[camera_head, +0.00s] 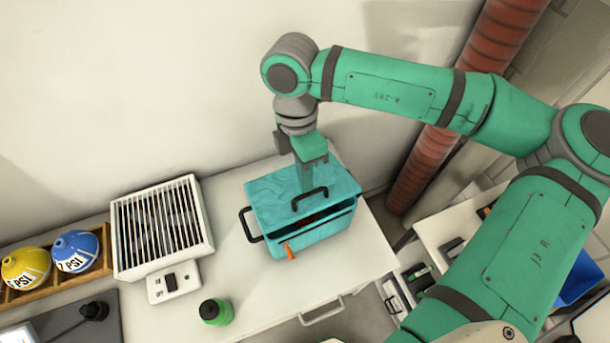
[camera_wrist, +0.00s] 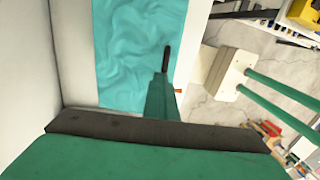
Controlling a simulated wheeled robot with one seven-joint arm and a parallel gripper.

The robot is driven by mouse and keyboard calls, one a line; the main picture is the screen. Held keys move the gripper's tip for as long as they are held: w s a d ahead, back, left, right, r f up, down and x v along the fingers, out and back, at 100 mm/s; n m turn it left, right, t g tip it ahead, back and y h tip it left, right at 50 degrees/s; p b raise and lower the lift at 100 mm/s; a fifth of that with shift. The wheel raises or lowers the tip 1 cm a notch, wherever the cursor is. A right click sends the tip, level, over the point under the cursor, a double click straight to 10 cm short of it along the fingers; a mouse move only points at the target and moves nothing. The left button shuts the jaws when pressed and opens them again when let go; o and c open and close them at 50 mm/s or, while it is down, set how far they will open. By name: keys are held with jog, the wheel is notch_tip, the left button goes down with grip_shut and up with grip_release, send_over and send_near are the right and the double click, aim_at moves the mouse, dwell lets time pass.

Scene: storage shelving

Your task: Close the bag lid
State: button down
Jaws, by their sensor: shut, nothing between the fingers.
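The teal bag (camera_head: 330,229) stands upright on the white counter. Its lid (camera_head: 272,192) lies over the top, with a dark gap showing under the front edge, so it is slightly ajar. A black handle (camera_head: 310,198) is on the lid's front part, and an orange tag (camera_head: 290,252) hangs at the front. My gripper (camera_head: 307,188) points down over the lid, just behind the handle; its fingers are shut and empty. I cannot tell whether they touch the lid. In the wrist view, the gripper (camera_wrist: 162,85) is over the teal lid (camera_wrist: 125,50), with the black handle (camera_wrist: 166,58) at its tip.
A white slatted heater box (camera_head: 162,228) stands left of the bag, with a switch box (camera_head: 174,282) before it. Yellow (camera_head: 25,267) and blue (camera_head: 76,251) balls sit in a wooden rack. A red pipe (camera_head: 430,165) rises at right.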

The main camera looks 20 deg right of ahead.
jog(key=c, duration=1.8)
grip_release()
jog(key=shift+c, duration=0.2)
jog(key=shift+r, duration=0.1)
notch_tip(320, 180, up, 10)
jog(key=w, duration=0.2)
jog(key=shift+a+r, duration=0.15)
jog(key=shift+r, duration=0.1)
jog(key=shift+w, duration=0.1)
